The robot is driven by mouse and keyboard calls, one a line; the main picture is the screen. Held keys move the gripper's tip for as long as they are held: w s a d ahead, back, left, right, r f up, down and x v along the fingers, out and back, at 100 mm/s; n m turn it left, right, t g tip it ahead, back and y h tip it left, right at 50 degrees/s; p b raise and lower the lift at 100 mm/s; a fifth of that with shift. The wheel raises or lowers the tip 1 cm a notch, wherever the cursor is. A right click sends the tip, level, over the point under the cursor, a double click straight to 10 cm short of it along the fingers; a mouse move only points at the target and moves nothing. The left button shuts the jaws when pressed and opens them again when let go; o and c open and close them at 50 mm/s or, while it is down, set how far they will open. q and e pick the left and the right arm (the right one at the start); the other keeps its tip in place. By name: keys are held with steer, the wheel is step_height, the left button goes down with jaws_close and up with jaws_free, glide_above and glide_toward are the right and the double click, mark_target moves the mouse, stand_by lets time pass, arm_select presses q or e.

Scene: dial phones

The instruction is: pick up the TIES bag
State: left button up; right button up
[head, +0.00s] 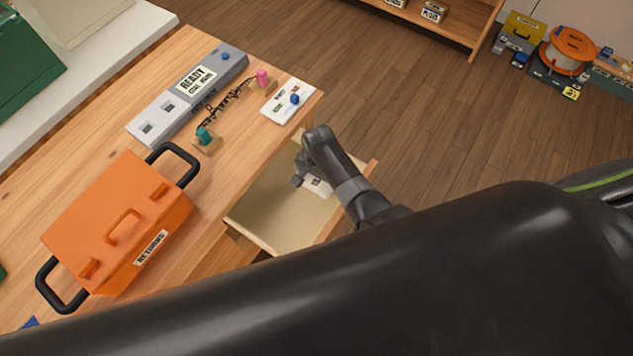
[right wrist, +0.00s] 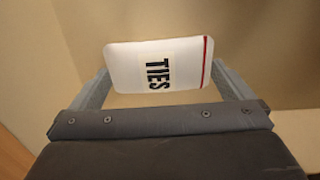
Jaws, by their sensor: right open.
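The TIES bag (right wrist: 130,68) is white with black lettering and a red stripe near one end. It lies in an open wooden drawer (head: 265,212), and part of it shows in the head view (head: 318,186) beside my right gripper. My right gripper (head: 301,179) reaches down into the drawer. In the right wrist view its open fingers (right wrist: 158,85) stand on either side of the bag, with the bag between and just beyond them. Whether the fingers touch the bag cannot be told. My left gripper is not in view.
The drawer's walls stand close around my right gripper. On the wooden table above are an orange RETURNS box (head: 115,225) with black handles, a grey READY panel (head: 190,95), small pegs on blocks and a white card (head: 287,103). A shelf (head: 455,28) stands beyond open floor.

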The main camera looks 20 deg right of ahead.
steer(key=shift+c, duration=0.4)
steer(key=c, duration=0.7)
steer(key=shift+r, duration=0.1)
